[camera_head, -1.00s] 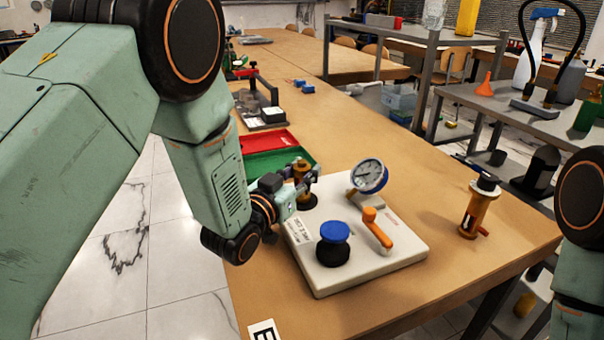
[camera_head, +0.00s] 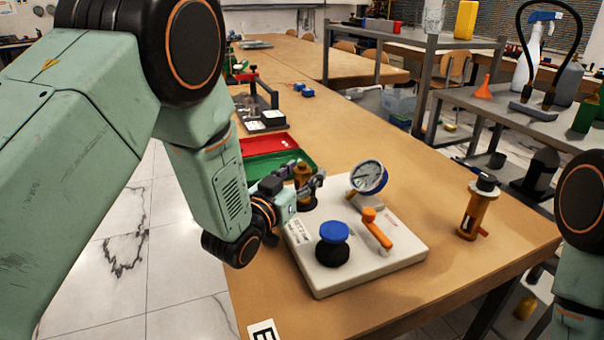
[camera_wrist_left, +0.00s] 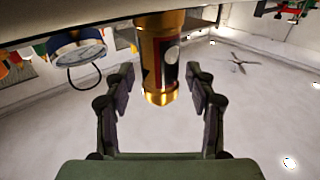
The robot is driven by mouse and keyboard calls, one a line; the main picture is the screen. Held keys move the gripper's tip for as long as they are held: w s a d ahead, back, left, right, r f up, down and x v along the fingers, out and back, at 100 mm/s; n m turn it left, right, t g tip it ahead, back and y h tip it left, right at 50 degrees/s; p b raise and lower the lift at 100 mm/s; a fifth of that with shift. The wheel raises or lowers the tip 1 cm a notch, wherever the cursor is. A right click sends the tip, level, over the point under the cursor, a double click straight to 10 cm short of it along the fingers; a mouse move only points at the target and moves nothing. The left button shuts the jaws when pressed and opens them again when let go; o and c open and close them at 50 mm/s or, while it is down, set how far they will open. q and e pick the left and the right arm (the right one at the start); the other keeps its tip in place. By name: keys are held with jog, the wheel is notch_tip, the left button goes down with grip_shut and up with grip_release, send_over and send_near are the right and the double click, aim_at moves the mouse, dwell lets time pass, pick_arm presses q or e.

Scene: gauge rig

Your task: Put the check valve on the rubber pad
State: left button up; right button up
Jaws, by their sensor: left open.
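A brass cylinder (camera_head: 303,174), which looks like the check valve, stands upright at the back left corner of the white gauge rig (camera_head: 345,284). A black round piece (camera_head: 308,203) shows at its foot; I cannot tell if this is the rubber pad. My left gripper (camera_head: 316,183) is open at the cylinder, with fingers to either side. In the left wrist view, which looks upside down, the brass cylinder (camera_wrist_left: 160,60) with a dark and red marking lies between the open fingers (camera_wrist_left: 160,90), with gaps on both sides. My right gripper is out of view.
The rig carries a blue-topped black knob (camera_head: 333,245), a gauge (camera_head: 369,177) and an orange lever (camera_head: 377,230). Another brass fitting with a black top (camera_head: 478,207) stands to the right. Green (camera_head: 270,165) and red trays lie behind.

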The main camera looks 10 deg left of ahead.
pick_arm(q)
jog(key=shift+s+f, duration=0.25)
jog(key=shift+f, duration=0.4)
jog(key=shift+w+r+p, duration=0.1)
jog(key=shift+r+p, duration=0.2)
jog(key=p+v, duration=0.2)
jog(key=v, duration=0.9)
jog(key=shift+s+a+r+p, duration=0.2)
jog(key=shift+s+r+p, duration=0.1)
jog(key=shift+r, duration=0.25)
jog(key=shift+w, duration=0.1)
jog(key=shift+c, duration=0.3)
